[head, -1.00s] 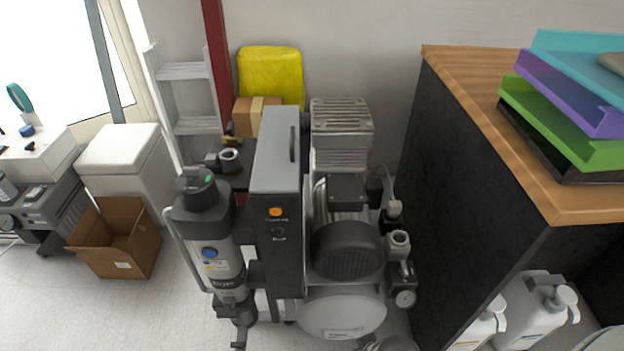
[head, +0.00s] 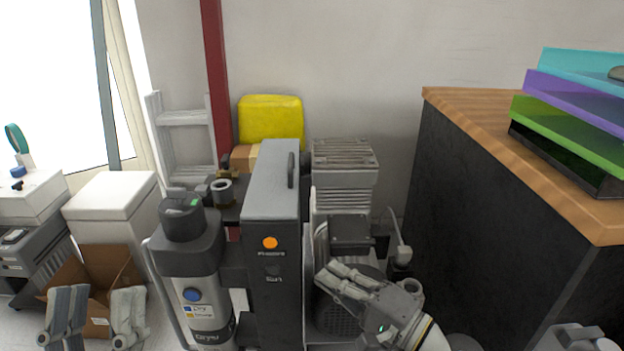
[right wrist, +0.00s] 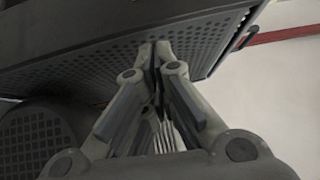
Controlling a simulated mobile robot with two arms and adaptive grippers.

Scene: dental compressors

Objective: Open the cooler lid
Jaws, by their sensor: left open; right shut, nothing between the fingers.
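The white box-shaped cooler (head: 97,238) stands at the left in the head view, behind the cardboard box. Its flat white lid (head: 112,190) lies closed on top. My left gripper (head: 97,290) shows at the bottom left with its two fingers spread apart and nothing between them. It is in front of the cardboard box, nearer the camera than the cooler. My right gripper (head: 335,274) is shut and empty in front of the compressor motor. In the right wrist view its closed fingertips (right wrist: 156,48) are close to a perforated dark panel (right wrist: 120,62); contact cannot be told.
An open cardboard box (head: 95,265) stands before the cooler. The compressor's grey cabinet (head: 272,215) and dryer cylinder (head: 192,255) fill the middle. A dark cabinet with a wooden top (head: 470,110) is at the right, and a white ladder (head: 185,117) leans behind.

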